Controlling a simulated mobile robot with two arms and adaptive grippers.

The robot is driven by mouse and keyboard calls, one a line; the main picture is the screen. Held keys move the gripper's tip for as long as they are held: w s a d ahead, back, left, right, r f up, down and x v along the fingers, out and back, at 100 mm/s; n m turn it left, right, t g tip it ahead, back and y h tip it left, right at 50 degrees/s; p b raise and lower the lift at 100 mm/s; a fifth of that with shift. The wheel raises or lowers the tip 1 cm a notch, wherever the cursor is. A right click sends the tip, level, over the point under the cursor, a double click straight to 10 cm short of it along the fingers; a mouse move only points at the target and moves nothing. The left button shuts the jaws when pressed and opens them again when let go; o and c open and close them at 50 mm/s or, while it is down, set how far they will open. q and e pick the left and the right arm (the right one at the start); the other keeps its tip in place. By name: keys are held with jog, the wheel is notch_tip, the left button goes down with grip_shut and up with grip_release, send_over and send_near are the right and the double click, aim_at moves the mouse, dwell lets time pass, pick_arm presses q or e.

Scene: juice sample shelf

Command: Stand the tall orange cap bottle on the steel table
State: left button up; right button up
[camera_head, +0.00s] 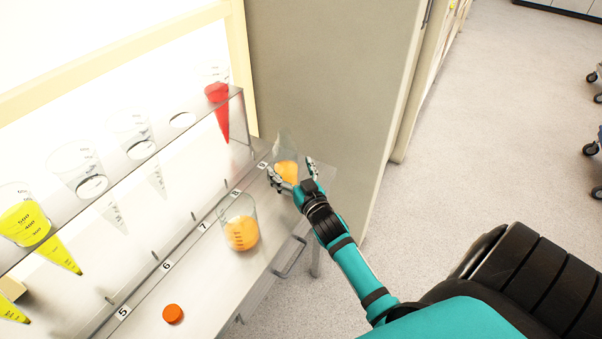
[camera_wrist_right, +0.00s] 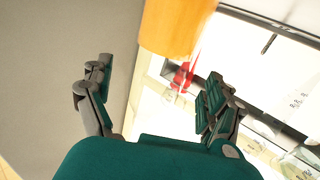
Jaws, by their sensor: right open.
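A clear, tapering glass vessel with orange liquid (camera_head: 286,170) stands at the far end of the steel table (camera_head: 205,295), near the label 9. My right gripper (camera_head: 292,178) is open, with its fingers close to this vessel. In the right wrist view, an orange shape (camera_wrist_right: 175,25) is beyond and between the fingertips of the gripper (camera_wrist_right: 160,85); I cannot tell whether they touch it. A round orange cap (camera_head: 173,314) shows at the near part of the table. No tall bottle body is visible under it. My left gripper is out of view.
A beaker of orange liquid (camera_head: 240,232) stands on the table just left of my right gripper. A clear rack above holds a red cone (camera_head: 217,95) and a yellow one (camera_head: 28,223). A grey panel (camera_head: 330,70) rises behind the table's end.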

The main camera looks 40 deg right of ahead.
jog(key=s+a, duration=0.1)
jog(key=s, duration=0.7)
jog(key=shift+a, duration=0.3)
